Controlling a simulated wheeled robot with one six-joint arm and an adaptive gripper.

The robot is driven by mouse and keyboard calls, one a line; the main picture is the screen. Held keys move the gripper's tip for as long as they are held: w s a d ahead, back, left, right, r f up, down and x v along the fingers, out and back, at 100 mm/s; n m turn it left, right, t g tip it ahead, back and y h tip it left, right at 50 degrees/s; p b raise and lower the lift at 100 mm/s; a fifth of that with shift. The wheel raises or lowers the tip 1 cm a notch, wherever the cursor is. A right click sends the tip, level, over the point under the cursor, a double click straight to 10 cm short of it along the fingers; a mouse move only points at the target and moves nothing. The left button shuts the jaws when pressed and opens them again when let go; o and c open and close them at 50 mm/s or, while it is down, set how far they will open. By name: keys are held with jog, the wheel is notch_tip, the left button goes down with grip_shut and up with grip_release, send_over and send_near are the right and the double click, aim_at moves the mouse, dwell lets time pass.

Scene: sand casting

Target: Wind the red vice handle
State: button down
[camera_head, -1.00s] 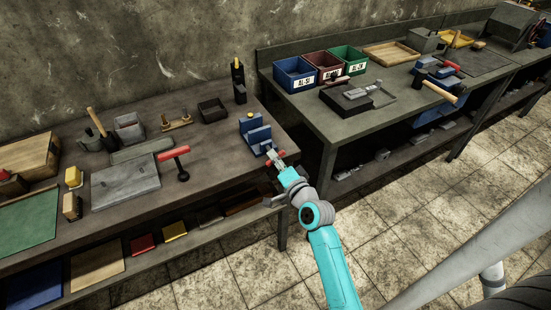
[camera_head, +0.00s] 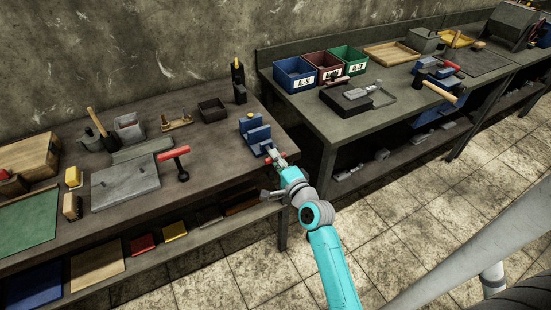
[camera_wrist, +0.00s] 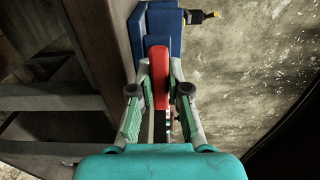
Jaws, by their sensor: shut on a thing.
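The blue vice (camera_head: 256,131) stands at the right front corner of the left workbench; its blue body (camera_wrist: 158,24) is at the top of the wrist view. The red vice handle (camera_wrist: 159,72) lies lengthwise between my fingers in the wrist view. In the head view its red ends show beside my fingers, in front of the vice. My gripper (camera_head: 277,160) is shut on the handle, with one finger on each side. The handle's lower part and the vice screw are partly hidden by my gripper.
A red-handled tool (camera_head: 174,153) and a grey plate (camera_head: 125,183) lie left of the vice. A dark box (camera_head: 212,110) and a dark upright tool (camera_head: 238,82) are behind. The second bench (camera_head: 330,125) stands close on the right, past a gap.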

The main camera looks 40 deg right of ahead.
jog(key=c, duration=1.1)
grip_release()
jog(key=v, duration=1.2)
jog(key=s+a+f+n+g+y, duration=0.1)
jog(key=s+a+f+n, duration=0.25)
jog(key=s+a, duration=0.35)
jog(key=s+a+f+n+g, duration=0.1)
jog(key=s+a+f+n, duration=0.2)
jog(key=s+a+n, duration=0.3)
jog(key=s+a+r+n+y, duration=0.1)
jog(key=s+a+r+n, duration=0.1)
jog(key=s+n, duration=0.2)
jog(key=s+a+r+n+y, duration=0.1)
jog(key=s+a+n, duration=0.2)
jog(key=s, duration=0.3)
jog(key=s+a+r+n+y, duration=0.2)
jog(key=s+n, duration=0.2)
jog(key=s, duration=0.1)
jog(key=shift+s+a+r+n+g, duration=0.2)
jog(key=shift+r+n+g, duration=0.1)
jog(key=shift+n, duration=0.05)
